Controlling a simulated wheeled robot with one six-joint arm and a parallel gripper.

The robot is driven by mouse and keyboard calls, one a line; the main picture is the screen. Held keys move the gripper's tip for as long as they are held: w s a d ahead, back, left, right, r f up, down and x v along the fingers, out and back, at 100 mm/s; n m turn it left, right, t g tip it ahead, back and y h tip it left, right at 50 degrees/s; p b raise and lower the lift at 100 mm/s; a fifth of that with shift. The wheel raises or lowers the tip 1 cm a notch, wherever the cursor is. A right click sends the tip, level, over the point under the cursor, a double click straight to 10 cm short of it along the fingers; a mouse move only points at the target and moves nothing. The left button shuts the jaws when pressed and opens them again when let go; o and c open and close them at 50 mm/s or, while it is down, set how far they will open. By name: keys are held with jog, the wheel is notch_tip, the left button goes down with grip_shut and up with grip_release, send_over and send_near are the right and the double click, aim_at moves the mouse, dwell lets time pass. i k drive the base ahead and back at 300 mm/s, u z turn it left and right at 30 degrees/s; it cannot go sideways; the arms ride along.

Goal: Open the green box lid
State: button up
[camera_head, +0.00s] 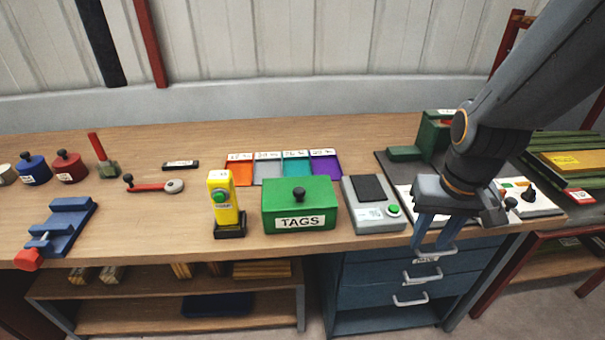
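The green box (297,218) labelled TAGS sits near the front middle of the wooden bench. Its green lid (322,187) is on, with a black knob (298,194) on top. My gripper (430,246) hangs to the right of the box, near the front edge of the bench and in front of the drawer unit. Its blue fingers point down and look apart, with nothing seen between them. My gripper does not touch the box.
A yellow device (225,200) stands close on the box's left, and a grey scale (373,205) close on its right. Coloured trays (238,172) lie behind it. A blue vise (62,225) is at the far left. Blue drawers (385,278) are below the bench.

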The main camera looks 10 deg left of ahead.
aim_at(313, 192)
jog(key=k, duration=1.2)
jog(key=u, duration=0.5)
jog(key=i, duration=0.5)
jog(key=u, duration=0.6)
jog(key=i, duration=0.75)
jog(key=z, duration=0.15)
